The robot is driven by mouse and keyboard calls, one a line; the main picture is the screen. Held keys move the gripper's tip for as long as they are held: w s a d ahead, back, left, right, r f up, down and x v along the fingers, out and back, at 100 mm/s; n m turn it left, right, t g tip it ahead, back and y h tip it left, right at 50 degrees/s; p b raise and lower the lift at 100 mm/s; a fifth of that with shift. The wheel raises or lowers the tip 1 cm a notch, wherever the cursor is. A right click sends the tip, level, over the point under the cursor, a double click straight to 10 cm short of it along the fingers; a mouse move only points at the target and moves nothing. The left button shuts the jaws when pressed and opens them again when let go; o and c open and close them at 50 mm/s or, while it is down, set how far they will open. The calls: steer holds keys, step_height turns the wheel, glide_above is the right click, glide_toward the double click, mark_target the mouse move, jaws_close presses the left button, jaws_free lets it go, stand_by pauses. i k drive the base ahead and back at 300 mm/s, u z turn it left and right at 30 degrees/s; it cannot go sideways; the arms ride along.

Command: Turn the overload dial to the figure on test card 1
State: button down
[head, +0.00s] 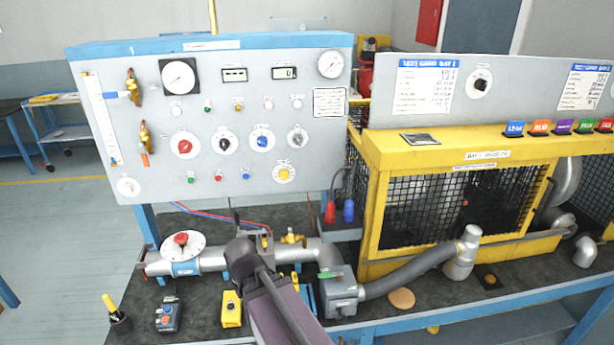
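A printed test card (424,90) with a blue heading is on the grey board at the right; the heading seems to read bay 1, but its figures are too small to read. A black dial (480,84) on a white plate is right of this card. The control panel (215,75) carries red (184,146), black (225,144), blue (262,140), grey (297,138) and yellow (284,174) dials. Their labels are illegible, so I cannot tell which is the overload dial. My gripper (238,250) is at the arm's dark end, below the panel and apart from it; its fingers are not clear.
A second card (583,88) is at the far right. A yellow mesh cage (460,200) stands right of the panel. A pipe with a red-handled valve (180,240) and a grey hose (410,272) run along the bench. A yellow control box (231,308) stands near my arm.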

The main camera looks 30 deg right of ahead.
mark_target(283, 175)
steer(key=z, duration=0.65)
steer(key=k, duration=0.95)
steer(key=u, duration=0.1)
steer(key=i, duration=0.85)
